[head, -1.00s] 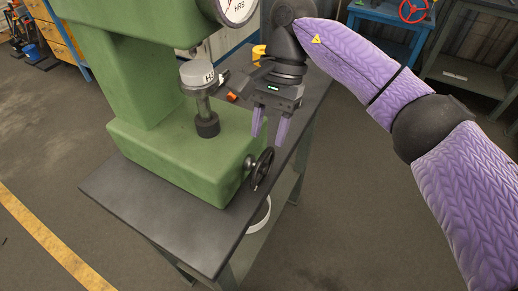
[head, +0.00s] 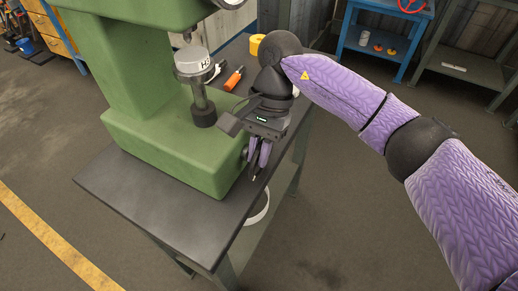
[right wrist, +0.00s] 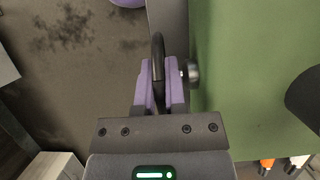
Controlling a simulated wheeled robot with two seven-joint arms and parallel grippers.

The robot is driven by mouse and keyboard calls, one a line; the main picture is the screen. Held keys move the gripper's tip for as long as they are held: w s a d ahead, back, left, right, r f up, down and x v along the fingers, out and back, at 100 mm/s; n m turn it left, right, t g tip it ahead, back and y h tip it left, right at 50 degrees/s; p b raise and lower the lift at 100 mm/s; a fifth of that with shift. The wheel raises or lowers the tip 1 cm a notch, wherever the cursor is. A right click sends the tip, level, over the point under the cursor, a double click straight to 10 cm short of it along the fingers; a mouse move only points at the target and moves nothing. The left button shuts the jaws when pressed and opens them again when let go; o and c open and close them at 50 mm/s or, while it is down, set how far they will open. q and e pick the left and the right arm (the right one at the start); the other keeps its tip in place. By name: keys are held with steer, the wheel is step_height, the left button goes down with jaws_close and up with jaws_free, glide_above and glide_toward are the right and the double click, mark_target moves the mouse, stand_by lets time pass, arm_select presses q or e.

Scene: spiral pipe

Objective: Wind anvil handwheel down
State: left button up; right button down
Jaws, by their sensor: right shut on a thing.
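The black handwheel sits on the right side of the green machine's base (head: 165,140). It is mostly hidden behind my gripper in the head view; in the right wrist view the handwheel rim (right wrist: 158,45) shows edge-on, with its dark hub beside it. My right gripper (head: 258,163) has its purple fingers shut on the rim, one on each side; they also show in the right wrist view (right wrist: 159,85). My left gripper is not in view.
The machine stands on a dark table (head: 150,195). An orange-handled tool (head: 234,78) and a yellow object (head: 257,44) lie behind my gripper. A white ring-shaped rim (head: 260,210) shows below the table's right edge. The floor to the right is open.

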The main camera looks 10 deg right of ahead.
steer(key=shift+t, duration=0.3)
steer(key=shift+s+a+f+t+h+b, duration=0.1)
steer(key=shift+s+t+h+b, duration=0.1)
steer(key=shift+t+h, duration=0.3)
steer(key=shift+s+a+f+t+h+b, duration=0.1)
steer(key=shift+t+h+b, duration=0.05)
steer(key=shift+t+h, duration=0.35)
steer(key=shift+s+a+f+t+h+b, duration=0.15)
steer(key=shift+t+h+b, duration=0.3)
steer(key=shift+t, duration=0.25)
steer(key=shift+s+a+f+t+h+b, duration=0.1)
steer(key=shift+t+h+b, duration=0.2)
steer(key=shift+t+h, duration=0.35)
steer(key=shift+t, duration=0.25)
steer(key=c, duration=0.7)
jaws_free()
